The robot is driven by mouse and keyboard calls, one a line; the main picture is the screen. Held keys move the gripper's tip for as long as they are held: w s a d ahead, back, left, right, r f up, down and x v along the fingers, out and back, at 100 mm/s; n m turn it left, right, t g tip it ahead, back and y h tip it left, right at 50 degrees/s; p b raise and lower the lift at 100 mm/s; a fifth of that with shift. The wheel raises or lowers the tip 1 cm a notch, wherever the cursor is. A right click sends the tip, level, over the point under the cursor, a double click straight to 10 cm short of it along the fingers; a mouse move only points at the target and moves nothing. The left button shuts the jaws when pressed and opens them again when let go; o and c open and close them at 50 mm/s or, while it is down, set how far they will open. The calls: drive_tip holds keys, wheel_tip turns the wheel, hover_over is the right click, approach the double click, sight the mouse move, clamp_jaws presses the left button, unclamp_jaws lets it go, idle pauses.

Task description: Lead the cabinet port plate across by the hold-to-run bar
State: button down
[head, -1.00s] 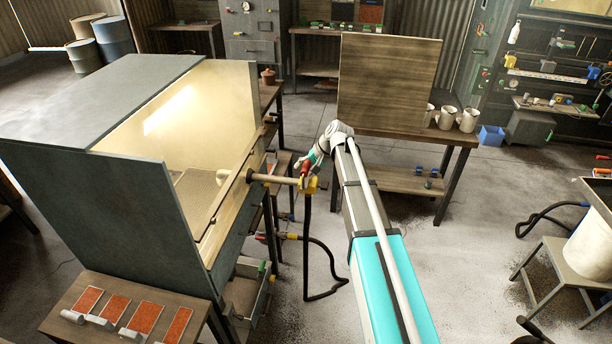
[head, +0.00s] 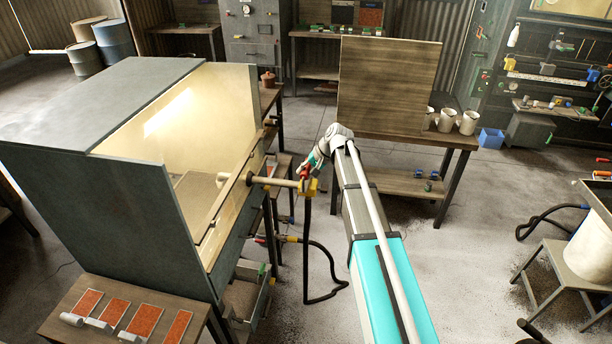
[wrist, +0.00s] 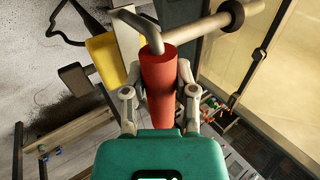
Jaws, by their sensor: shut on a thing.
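The blast cabinet (head: 110,210) stands at the left in the head view, its lit inside showing. A tan port plate (head: 234,212) runs along its right-hand face. A pale tube (head: 275,182) with a dark collar sticks out from the plate to a yellow block (head: 312,187). In the wrist view my gripper (wrist: 160,93) is shut around a red grip (wrist: 160,72), which sits on a bent grey bar (wrist: 135,22). The yellow block (wrist: 105,58) is beside it, and the tube (wrist: 205,25) runs to the right. The fingertips are small in the head view.
A dark hose (head: 325,297) hangs from the tube end to the floor. A bench with a board (head: 388,85) and white mugs (head: 468,122) stands behind my arm. A side table (head: 65,325) holds orange panels.

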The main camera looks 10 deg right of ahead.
sight(303, 180)
drive_tip(key=shift+s, duration=0.15)
drive_tip(key=shift+s+a, duration=0.35)
drive_tip(key=shift+s, duration=0.55)
drive_tip(key=shift+s+a, duration=0.3)
drive_tip(key=shift+s, duration=0.6)
drive_tip(key=shift+s+a, duration=0.3)
drive_tip(key=shift+s, duration=0.65)
drive_tip(key=shift+s+a, duration=0.3)
drive_tip(key=shift+s, duration=0.8)
drive_tip(key=shift+s+a, duration=0.35)
drive_tip(key=shift+s, duration=0.55)
drive_tip(key=shift+s+a, duration=0.3)
drive_tip(key=shift+s, duration=0.7)
drive_tip(key=shift+s+a, duration=0.3)
drive_tip(key=shift+s, duration=0.6)
drive_tip(key=shift+s+a, duration=0.3)
drive_tip(key=shift+s, duration=0.65)
